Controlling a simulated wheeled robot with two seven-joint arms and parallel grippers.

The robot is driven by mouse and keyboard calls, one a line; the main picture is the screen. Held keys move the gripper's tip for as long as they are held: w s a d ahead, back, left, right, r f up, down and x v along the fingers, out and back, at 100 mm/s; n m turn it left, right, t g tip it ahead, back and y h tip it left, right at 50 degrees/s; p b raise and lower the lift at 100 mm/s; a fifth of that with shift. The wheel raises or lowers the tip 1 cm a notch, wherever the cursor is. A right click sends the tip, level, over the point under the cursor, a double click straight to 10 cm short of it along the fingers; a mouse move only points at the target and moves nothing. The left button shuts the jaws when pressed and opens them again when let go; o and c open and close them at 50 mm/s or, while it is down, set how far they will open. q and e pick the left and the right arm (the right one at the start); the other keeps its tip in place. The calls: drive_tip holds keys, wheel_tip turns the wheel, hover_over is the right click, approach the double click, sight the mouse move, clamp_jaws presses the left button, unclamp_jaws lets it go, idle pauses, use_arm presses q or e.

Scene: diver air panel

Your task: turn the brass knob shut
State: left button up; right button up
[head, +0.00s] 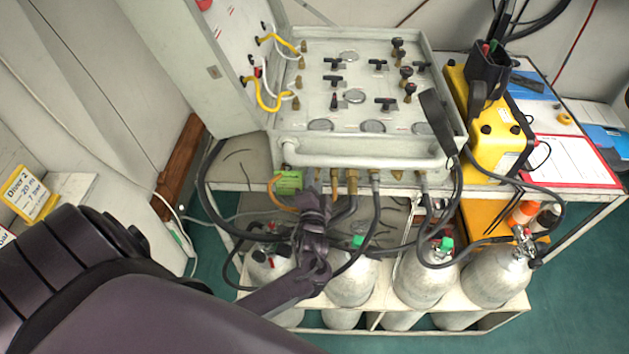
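The air panel (355,150) is a pale grey case with black and dark red valve handles on its top face. A row of brass fittings (352,182) runs along its lower front edge, with hoses hanging from several of them. I cannot tell for sure which brass part is the knob; it may be partly hidden by my gripper. My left gripper (313,198) is dark purple and points up at the underside of this front edge, close to the brass fittings, just right of a green tag (289,182). Its fingertips are too small to read. My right gripper is not in view.
Silver gas cylinders (421,280) stand in a rack below the panel, with dark hoses looping around my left gripper. A yellow case (497,140) and papers (571,160) lie on the bench at right. A yellow sign (28,192) is at far left.

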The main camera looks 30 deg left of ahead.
use_arm(q)
drive_tip(key=b+v, duration=0.1)
drive_tip(key=v, duration=0.7)
drive_tip(key=shift+b, duration=0.3)
drive_tip(key=shift+f, duration=0.1)
drive_tip(key=s+d+f+g+h+b, duration=0.1)
drive_tip(key=s+f+g+h, duration=0.25)
drive_tip(key=f, duration=0.95)
drive_tip(key=s+d+f+g+h+b, duration=0.15)
drive_tip(key=s+f, duration=0.35)
drive_tip(key=f, duration=0.8)
drive_tip(key=s+d+f+n+g+h, duration=0.1)
drive_tip(key=s+f+g, duration=0.2)
drive_tip(key=s+f, duration=0.3)
drive_tip(key=s+d+f+n+g+h, duration=0.1)
drive_tip(key=s+f, duration=0.5)
drive_tip(key=s, duration=0.6)
drive_tip(key=s+d+f+n+g+h+b, duration=0.1)
drive_tip(key=s+f+g, duration=0.4)
drive_tip(key=s, duration=0.5)
drive_tip(key=shift+f+n+h, duration=0.5)
drive_tip(key=shift+f+h, duration=0.25)
drive_tip(key=shift+h, duration=0.05)
drive_tip(key=shift+o, duration=0.3)
drive_tip(key=shift+w+d, duration=0.1)
